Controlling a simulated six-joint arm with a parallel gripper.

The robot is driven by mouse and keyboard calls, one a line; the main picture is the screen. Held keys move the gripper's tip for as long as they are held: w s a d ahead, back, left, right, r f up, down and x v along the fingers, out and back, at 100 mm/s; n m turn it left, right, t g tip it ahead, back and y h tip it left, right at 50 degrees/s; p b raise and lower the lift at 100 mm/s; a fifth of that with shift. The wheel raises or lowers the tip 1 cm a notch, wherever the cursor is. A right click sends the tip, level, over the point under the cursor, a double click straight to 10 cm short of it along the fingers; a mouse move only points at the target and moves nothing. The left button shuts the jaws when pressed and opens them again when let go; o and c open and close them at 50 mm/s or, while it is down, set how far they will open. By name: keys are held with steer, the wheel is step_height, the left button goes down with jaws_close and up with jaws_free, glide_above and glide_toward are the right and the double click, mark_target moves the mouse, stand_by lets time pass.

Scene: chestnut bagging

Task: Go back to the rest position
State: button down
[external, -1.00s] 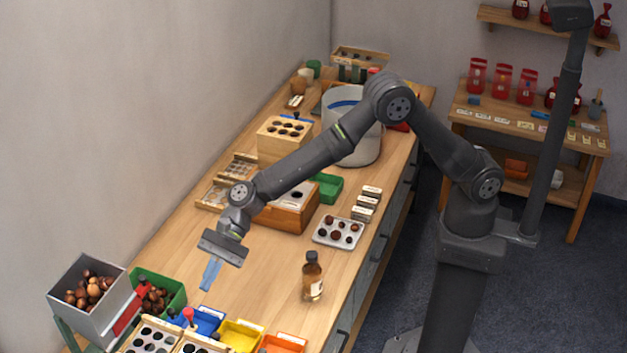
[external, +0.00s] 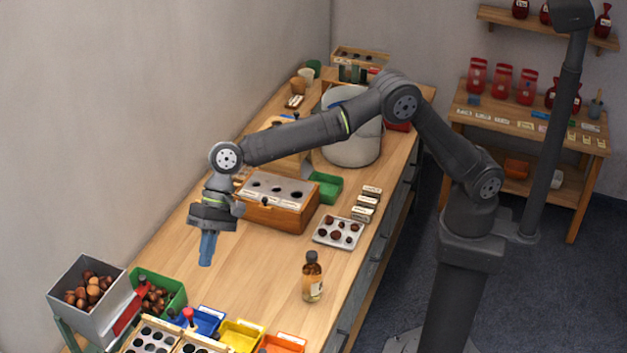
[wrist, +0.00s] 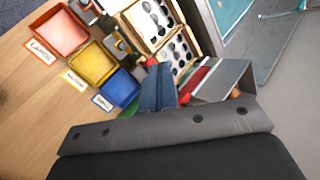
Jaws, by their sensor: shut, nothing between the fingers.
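My gripper (external: 207,249) hangs pointing down above the wooden bench (external: 262,262), in the left part of the external view. Its blue fingers are closed together with nothing between them. It is behind the coloured bins and beyond the grey chestnut hopper, clear of both. In the wrist view the blue fingers (wrist: 158,88) show in the middle, with the bins to their left and the hopper to their right.
A grey hopper of chestnuts (external: 62,284) and a green bin (external: 172,283) stand at the front left. Blue (external: 211,318), yellow (external: 240,335) and orange bins line the front. A brown bottle (external: 313,278), a chestnut tray (external: 322,240) and a wooden box (external: 268,213) stand to the right.

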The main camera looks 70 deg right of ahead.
steer(key=shift+w+d+r+n+h, duration=0.25)
steer(key=shift+d+r+n+h, duration=0.3)
steer(key=shift+r, duration=0.2)
steer(key=shift+a, duration=0.1)
steer(key=c, duration=0.9)
jaws_free()
steer(key=o, duration=0.4)
steer(key=shift+s+r, duration=0.1)
steer(key=shift+s, duration=0.1)
steer(key=o, duration=0.5)
steer(key=s+r+h, duration=0.1)
steer(key=s+r, duration=0.1)
steer(key=s, duration=0.6)
steer(key=shift+s+r+n+t, duration=0.3)
steer(key=shift+n+t, duration=0.1)
steer(key=shift+n, duration=0.05)
steer(key=s+d+r+n+t+h, duration=0.1)
steer(key=s+d+r+t+h, duration=0.2)
steer(key=s, duration=0.9)
step_height(320, 180, down, 9)
steer(key=w+a+g+y, duration=0.1)
steer(key=a, duration=0.1)
steer(key=shift+w, duration=0.4)
